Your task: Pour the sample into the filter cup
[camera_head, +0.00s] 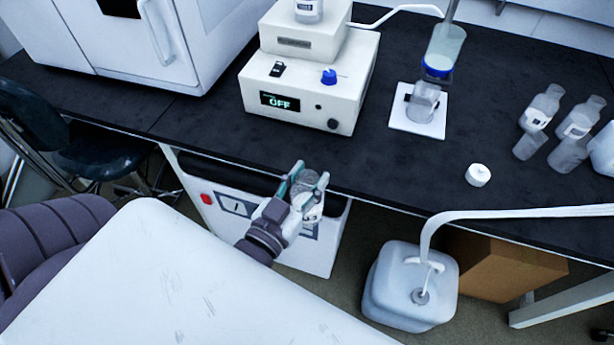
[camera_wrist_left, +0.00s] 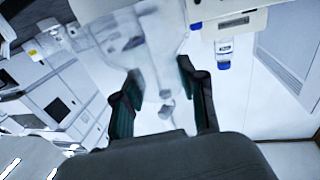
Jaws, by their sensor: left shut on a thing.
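My left gripper (camera_head: 308,184) is shut on a clear sample bottle (camera_head: 304,188), in front of the bench's near edge. In the left wrist view, the gripper's dark fingers (camera_wrist_left: 162,95) stand on either side of the clear bottle (camera_wrist_left: 135,45). Its contents are hard to make out. A clear filter cup (camera_head: 446,46) with a blue band stands at the back right of the bench, above a clear flask (camera_head: 424,102) on a white square pad (camera_head: 410,124). The gripper is well to the left and front of the cup. My right gripper is not in view.
A white instrument (camera_head: 300,95) with a blue knob and a display reading OFF stands behind the gripper. Several clear bottles (camera_head: 578,122) and a white cap (camera_head: 478,175) are at the right. A white jug (camera_head: 410,290) stands on the floor. The bench middle is clear.

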